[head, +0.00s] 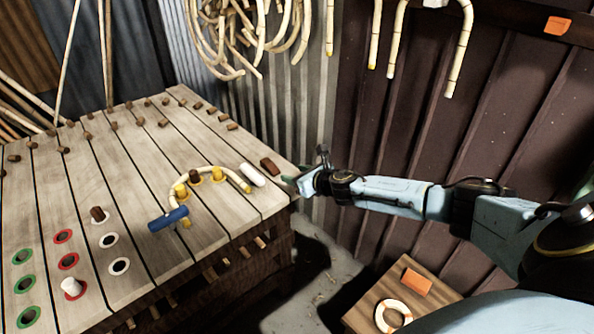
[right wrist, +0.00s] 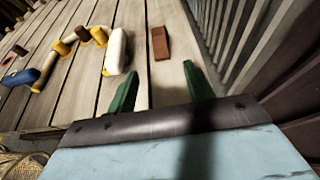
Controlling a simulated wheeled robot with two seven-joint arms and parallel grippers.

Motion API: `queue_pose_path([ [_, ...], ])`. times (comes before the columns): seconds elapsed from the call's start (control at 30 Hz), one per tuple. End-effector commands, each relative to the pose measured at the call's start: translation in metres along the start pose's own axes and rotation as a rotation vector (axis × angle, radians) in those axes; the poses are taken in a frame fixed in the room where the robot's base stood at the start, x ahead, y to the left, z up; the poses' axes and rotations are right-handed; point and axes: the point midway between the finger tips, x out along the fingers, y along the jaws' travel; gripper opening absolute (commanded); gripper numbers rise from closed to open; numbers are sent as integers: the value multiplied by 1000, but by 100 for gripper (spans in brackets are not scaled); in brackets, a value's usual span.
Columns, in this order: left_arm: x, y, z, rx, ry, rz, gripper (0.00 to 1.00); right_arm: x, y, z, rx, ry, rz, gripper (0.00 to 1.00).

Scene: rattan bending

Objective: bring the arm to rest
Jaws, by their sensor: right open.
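My right gripper (head: 295,184) is at the right edge of the slatted wooden table (head: 110,170). In the right wrist view its two green fingers (right wrist: 156,92) are spread apart with nothing between them. A cream rattan cane (head: 205,170) lies bent in an arch around several yellow and brown pegs (head: 195,175) on the table. A blue block (head: 168,219) is at the cane's left end and a white block (head: 252,175) is near its right end. A brown block (head: 269,166) lies just beyond my right gripper, apart from it. My left gripper is not in view.
Rings in green, red and white (head: 68,261) mark the table's near left, with a white peg (head: 72,287) on one. Brown pegs line the back. Rattan coils (head: 245,40) hang on the wall. A small wooden stand (head: 365,313) holds an orange card (head: 416,282) and a ring (head: 393,316).

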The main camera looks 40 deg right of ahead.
Motion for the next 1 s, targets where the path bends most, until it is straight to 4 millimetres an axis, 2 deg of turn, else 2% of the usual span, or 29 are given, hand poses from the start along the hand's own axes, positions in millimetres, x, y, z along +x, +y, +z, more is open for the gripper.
queue_pose_path([
  [0.07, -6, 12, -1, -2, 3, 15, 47, -3, 1, 4, -1, 0, 3, 52],
  [0.17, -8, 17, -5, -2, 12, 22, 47, -4, 1, 4, -1, 0, 5, 52],
  [0.5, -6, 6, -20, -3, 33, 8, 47, -4, 2, 4, -1, 0, 6, 52],
  [0.77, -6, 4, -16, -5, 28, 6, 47, -4, 4, 3, 7, 0, 7, 52],
  [0.87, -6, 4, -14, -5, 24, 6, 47, -6, 23, -5, 93, 0, 9, 52],
  [0.97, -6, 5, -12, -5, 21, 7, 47, -12, 65, -20, 326, 2, -1, 52],
  [1.0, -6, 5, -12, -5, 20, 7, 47, -18, 85, -28, 458, 7, -13, 52],
])
